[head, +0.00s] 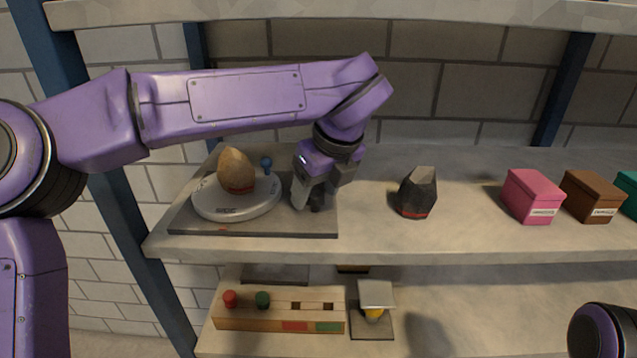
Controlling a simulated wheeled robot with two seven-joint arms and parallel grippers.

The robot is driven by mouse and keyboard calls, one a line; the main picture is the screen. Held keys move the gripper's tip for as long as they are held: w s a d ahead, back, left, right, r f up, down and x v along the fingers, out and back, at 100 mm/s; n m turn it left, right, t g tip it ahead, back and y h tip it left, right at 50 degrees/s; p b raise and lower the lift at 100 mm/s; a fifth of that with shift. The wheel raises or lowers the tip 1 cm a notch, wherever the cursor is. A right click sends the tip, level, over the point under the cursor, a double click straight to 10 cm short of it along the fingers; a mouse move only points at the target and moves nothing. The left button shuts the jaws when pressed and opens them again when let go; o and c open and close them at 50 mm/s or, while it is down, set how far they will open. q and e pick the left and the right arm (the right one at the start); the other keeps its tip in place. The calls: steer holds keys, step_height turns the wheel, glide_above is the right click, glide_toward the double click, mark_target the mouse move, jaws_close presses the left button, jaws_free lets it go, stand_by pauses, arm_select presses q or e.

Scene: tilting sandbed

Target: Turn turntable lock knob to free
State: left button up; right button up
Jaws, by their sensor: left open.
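A round white turntable (208,205) sits on a dark square base plate (255,231) on the middle shelf. A tan egg-shaped stone (236,168) with a red band stands on it. A small blue knob (266,163) shows behind the turntable's right side; I cannot tell whether it is the lock knob. My left gripper (308,207) points down over the right part of the base plate, right of the turntable. It is open and I see nothing held in it. Its fingers and wrist hide part of the plate there. My right gripper is not in view.
A dark faceted stone (417,193) with a red band stands right of my left gripper. Pink (532,196) and brown (592,195) boxes stand farther right. The lower shelf holds a wooden peg block (265,318) and a small stand (375,295). Another shelf (330,12) runs overhead.

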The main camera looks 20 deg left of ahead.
arm_select(q)
steer(key=shift+w+a+f, duration=0.1)
steer(key=c, duration=1)
